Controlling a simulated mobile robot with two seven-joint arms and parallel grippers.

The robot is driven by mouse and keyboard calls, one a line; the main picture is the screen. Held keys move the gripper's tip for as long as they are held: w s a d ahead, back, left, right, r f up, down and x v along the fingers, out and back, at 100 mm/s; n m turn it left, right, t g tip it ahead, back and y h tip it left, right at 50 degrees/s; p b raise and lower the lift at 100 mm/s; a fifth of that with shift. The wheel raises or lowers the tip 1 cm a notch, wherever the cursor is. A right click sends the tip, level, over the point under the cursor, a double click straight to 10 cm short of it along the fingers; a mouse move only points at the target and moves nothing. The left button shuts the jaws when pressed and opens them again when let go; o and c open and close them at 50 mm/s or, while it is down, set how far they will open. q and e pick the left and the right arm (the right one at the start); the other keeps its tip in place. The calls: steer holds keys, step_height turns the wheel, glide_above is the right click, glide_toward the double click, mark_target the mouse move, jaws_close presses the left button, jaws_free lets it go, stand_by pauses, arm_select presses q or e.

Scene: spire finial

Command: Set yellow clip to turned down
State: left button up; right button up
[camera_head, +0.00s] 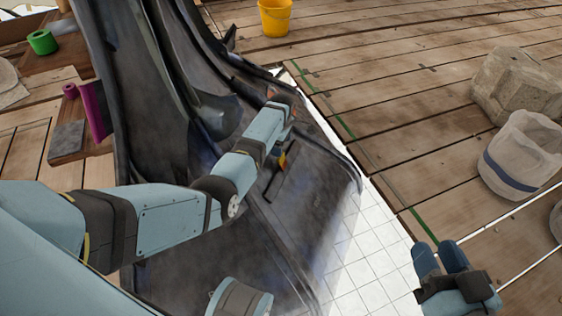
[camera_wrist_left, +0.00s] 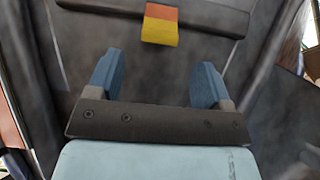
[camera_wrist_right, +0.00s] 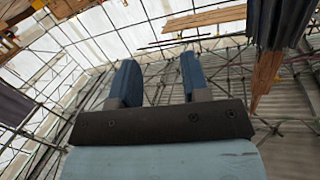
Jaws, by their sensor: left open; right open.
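The yellow clip (camera_wrist_left: 160,31) is a small tab, orange above and yellow below, on a dark bar (camera_wrist_left: 205,18) in the left wrist view. It also shows small and partly covered beside my left arm in the head view (camera_head: 283,160). My left gripper (camera_wrist_left: 157,82) is open and empty, its blue fingers apart and pointing toward the bar; the clip lies beyond the fingertips, between their lines. My right gripper (camera_head: 439,256) is open and empty over the deck at the lower right; its fingers also show in the right wrist view (camera_wrist_right: 160,80).
The dark curved finial body (camera_head: 310,200) fills the middle, on a white tiled strip (camera_head: 365,250). A yellow bucket (camera_head: 275,18), a stone block (camera_head: 518,85) and a pale sack-like container (camera_head: 522,155) stand on the planks. Green and magenta rolls lie at left.

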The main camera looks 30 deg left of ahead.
mark_target(282, 161)
arm_select(q)
step_height(282, 161, down, 6)
steer(key=shift+r+b, duration=0.2)
steer(key=shift+b, duration=1.05)
steer(key=shift+f+b, duration=0.45)
steer(key=shift+f, duration=0.35)
arm_select(e)
steer(key=w+n+t, duration=0.1)
steer(key=w+d+n, duration=0.1)
steer(key=shift+d+r+n+t+y, duration=0.15)
steer(key=shift+r+n+t+y, duration=0.15)
steer(key=shift+n+t, duration=0.1)
